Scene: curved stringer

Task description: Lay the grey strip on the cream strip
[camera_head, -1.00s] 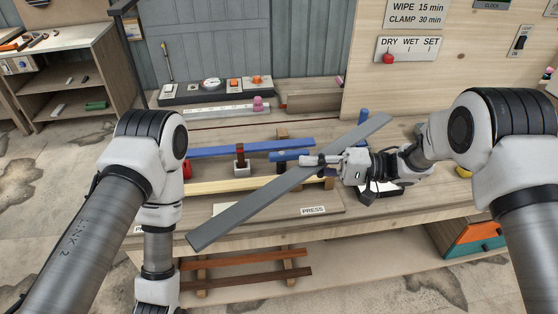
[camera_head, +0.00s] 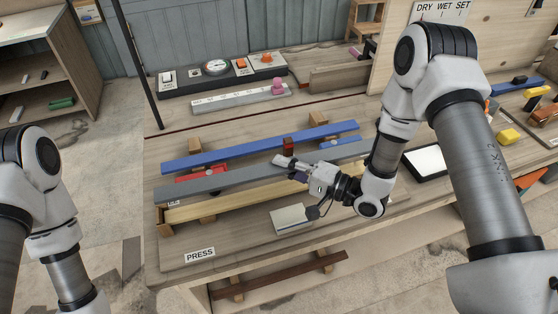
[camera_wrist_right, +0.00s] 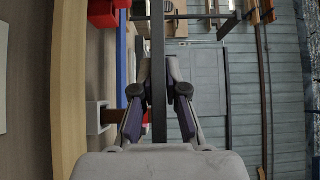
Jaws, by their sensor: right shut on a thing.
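The grey strip (camera_head: 225,180) is a long flat bar, lying left to right in the head view. My right gripper (camera_head: 288,164) is shut on it right of its middle. In the right wrist view the grey strip (camera_wrist_right: 158,75) runs between the two fingers (camera_wrist_right: 158,100). The cream strip (camera_head: 235,203) lies across wooden supports on the bench, just in front of the grey strip in the head view and roughly parallel to it. The grey strip seems held above the bench; the exact gap cannot be told. My left gripper is out of view.
A blue strip (camera_head: 255,147) lies behind the grey one, with a red object (camera_head: 200,176) between them. A pale block (camera_head: 290,217) and a PRESS label (camera_head: 199,254) are in front. A ruler-like bar (camera_head: 235,99) and switch panel (camera_head: 215,70) stand at the back.

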